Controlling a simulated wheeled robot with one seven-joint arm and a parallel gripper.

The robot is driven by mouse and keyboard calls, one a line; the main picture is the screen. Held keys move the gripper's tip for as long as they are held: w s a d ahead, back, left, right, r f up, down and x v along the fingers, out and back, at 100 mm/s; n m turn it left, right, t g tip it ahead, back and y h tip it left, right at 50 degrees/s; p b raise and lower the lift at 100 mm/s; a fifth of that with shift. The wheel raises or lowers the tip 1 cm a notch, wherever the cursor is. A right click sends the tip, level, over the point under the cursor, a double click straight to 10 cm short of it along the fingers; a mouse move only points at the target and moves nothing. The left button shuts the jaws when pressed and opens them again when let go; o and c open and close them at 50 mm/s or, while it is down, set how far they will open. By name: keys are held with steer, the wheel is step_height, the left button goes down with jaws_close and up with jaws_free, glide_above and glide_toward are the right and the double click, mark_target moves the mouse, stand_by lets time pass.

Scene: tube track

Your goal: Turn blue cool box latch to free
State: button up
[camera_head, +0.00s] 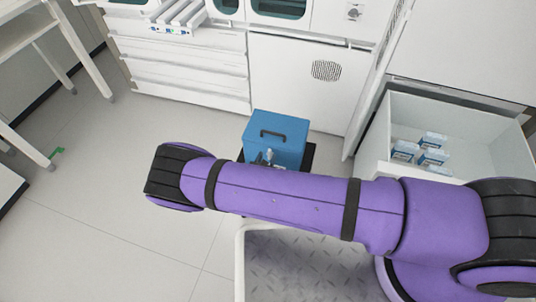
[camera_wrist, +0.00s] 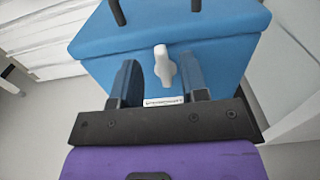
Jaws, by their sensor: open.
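The blue cool box (camera_head: 277,135) stands low in front of the white cabinets, with a dark handle on its lid. In the wrist view the box (camera_wrist: 110,60) fills the upper middle. Its latch (camera_wrist: 163,66) is a white knob-like piece on the front face, standing roughly upright with a slight tilt. A small pale label sits below it. My gripper (camera_wrist: 160,82) is open, with one dark finger on each side of the latch. I cannot tell whether either finger touches it. In the head view my purple arm hides most of the box's front and the gripper.
An open white drawer (camera_head: 375,125) with several small blue-and-white boxes (camera_head: 432,141) is to the right. A grey tray-like surface with a white rim (camera_head: 239,262) lies below my arm. White cabinets (camera_head: 290,80) stand behind. The floor (camera_head: 110,220) to the left is clear.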

steer(key=shift+x, duration=1.1)
jaws_close()
steer(key=shift+s, duration=0.1)
